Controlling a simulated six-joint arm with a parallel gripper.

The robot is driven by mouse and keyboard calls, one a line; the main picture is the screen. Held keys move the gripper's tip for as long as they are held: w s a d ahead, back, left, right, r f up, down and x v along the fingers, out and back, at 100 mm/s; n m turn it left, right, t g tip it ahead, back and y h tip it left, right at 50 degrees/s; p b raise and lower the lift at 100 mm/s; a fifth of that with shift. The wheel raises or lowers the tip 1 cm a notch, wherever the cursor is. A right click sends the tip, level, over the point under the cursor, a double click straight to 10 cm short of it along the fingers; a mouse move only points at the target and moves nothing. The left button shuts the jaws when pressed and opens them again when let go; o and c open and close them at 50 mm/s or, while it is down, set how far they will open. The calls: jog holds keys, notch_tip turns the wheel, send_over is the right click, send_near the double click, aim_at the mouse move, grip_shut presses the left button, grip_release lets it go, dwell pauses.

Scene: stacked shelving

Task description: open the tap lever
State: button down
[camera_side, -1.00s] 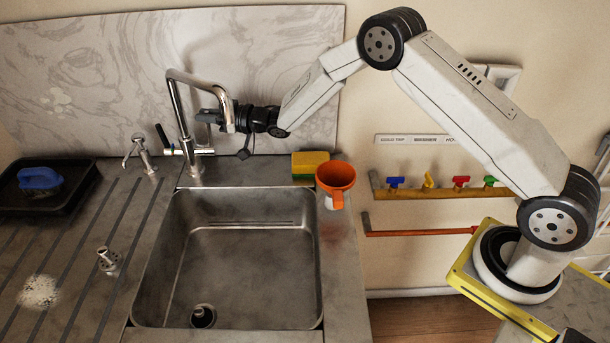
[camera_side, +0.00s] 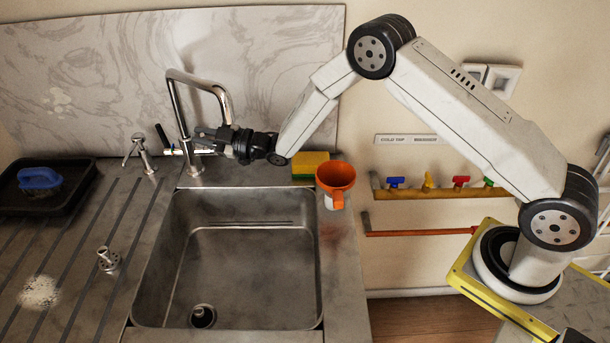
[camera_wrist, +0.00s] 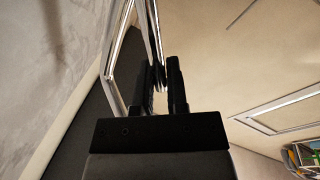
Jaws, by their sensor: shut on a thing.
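The chrome tap (camera_side: 183,125) stands behind the sink, with its tall spout bent to the right and down. A dark lever (camera_side: 161,134) stands tilted at the left side of its body. My gripper (camera_side: 203,138) is at the right side of the tap body, below the spout's bend, and is shut on a part there that I take to be the tap's right lever. The jaws mostly hide that part. In the wrist view, my gripper's two dark fingers (camera_wrist: 168,88) are close together, with a pale shiny sliver between them and chrome pipe beside them.
The steel sink (camera_side: 250,260) lies in front and is empty. A yellow-green sponge (camera_side: 310,166) and an orange funnel (camera_side: 336,175) stand to the right. A soap dispenser (camera_side: 138,152) and a black tray (camera_side: 75,190) with a blue brush (camera_side: 40,178) are at the left.

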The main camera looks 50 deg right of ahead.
jog(key=shift+s+a+f+n, duration=0.2)
jog(key=shift+n, duration=0.1)
jog(key=c, duration=0.7)
grip_release()
jog(key=shift+s+d, duration=0.1)
jog(key=v, duration=0.5)
jog(key=shift+r, duration=3.45)
